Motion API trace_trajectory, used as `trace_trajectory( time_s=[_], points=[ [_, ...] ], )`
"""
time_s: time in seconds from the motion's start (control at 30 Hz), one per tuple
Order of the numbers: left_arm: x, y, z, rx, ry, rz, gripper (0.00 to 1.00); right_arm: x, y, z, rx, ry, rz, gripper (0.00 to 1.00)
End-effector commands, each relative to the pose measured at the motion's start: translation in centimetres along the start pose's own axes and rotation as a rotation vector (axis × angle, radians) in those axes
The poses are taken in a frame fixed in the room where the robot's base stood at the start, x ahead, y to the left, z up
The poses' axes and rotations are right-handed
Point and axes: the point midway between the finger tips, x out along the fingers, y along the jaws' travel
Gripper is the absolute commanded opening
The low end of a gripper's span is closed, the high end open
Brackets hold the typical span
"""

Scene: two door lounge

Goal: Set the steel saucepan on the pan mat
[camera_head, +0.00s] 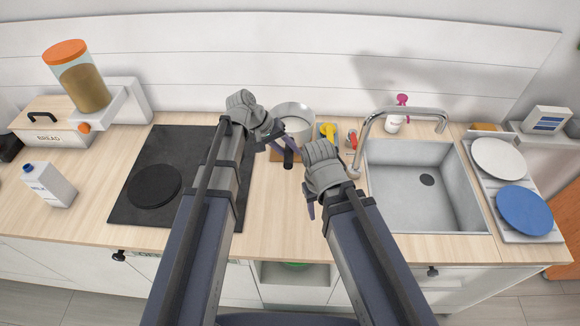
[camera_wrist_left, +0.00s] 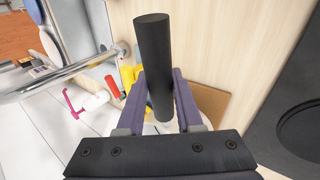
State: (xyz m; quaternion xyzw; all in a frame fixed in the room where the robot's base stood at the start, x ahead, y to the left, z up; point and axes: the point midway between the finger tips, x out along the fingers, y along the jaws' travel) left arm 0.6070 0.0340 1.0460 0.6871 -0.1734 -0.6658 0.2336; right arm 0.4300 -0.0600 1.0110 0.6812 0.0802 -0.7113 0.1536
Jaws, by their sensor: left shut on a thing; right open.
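The steel saucepan (camera_head: 294,112) is at the back of the counter, left of the sink. Its black handle (camera_head: 288,157) points toward me; in the left wrist view the handle (camera_wrist_left: 153,50) lies between the two purple fingers. My left gripper (camera_head: 284,143) is shut on this handle. A brown square mat (camera_head: 276,156) shows partly below the pan, and its corner is in the left wrist view (camera_wrist_left: 213,104). I cannot tell whether the pan touches it. My right gripper (camera_head: 310,203) is open and empty over the counter, right of the handle.
A black cooktop (camera_head: 185,150) with a dark round plate (camera_head: 153,186) is on the left. The sink (camera_head: 420,185) and its tap (camera_head: 372,118) are right. Yellow (camera_head: 328,131) and red (camera_head: 352,138) items stand beside the pan. The front counter (camera_head: 275,225) is clear.

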Motion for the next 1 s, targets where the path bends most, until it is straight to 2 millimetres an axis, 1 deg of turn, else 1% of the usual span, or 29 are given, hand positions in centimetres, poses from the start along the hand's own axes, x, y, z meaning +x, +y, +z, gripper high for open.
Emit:
trace_trajectory(
  time_s=[0.03,0.23,0.33,0.63,1.0],
  points=[
    [0.8,-0.5,0.0,0.001,0.001,0.001,0.0,1.0,-0.1,-0.1,0.0,0.0,0.0,0.5],
    [0.8,-0.5,0.0,0.001,0.001,0.001,0.0,0.9,-0.1,-0.1,0.001,0.0,0.0,0.5],
    [1.3,-0.8,0.0,0.001,0.001,0.001,0.0,1.5,-0.1,-0.1,0.001,0.0,0.0,0.5],
    [4.0,-2.6,0.0,0.001,0.001,0.001,0.0,4.7,-0.5,-0.3,0.002,0.0,0.0,0.5],
    [4.0,-2.6,0.0,0.001,0.001,0.001,0.0,4.8,-0.5,-0.3,0.002,0.0,0.0,0.5]
  ],
)
